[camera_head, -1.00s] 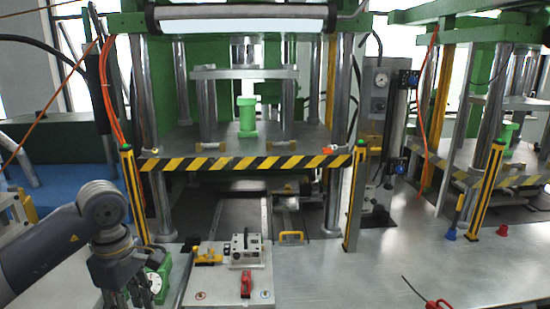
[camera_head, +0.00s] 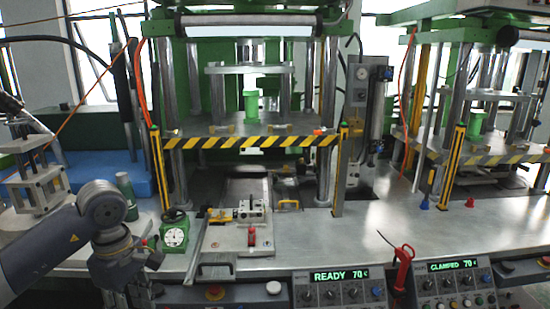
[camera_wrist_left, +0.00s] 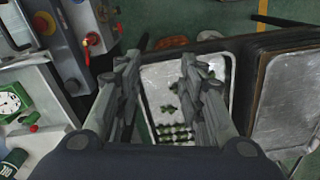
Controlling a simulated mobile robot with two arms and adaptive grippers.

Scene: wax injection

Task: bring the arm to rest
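My left arm comes in from the left in the head view. Its gripper (camera_head: 128,292) points down at the front edge of the bench (camera_head: 350,225), partly cut off by the picture's bottom. In the left wrist view the two fingers of this gripper (camera_wrist_left: 160,66) are apart with nothing held between them. Below and beyond them lies a metal tray (camera_wrist_left: 158,76) with several small green pieces; how far below I cannot tell. My right arm and gripper are not in view.
A green dial gauge (camera_head: 175,232) stands just right of my left arm. A mould fixture (camera_head: 250,212) sits before the striped press (camera_head: 250,142). Control panels (camera_head: 340,286) line the bench front. In the wrist view another tray (camera_wrist_left: 290,88) lies at right.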

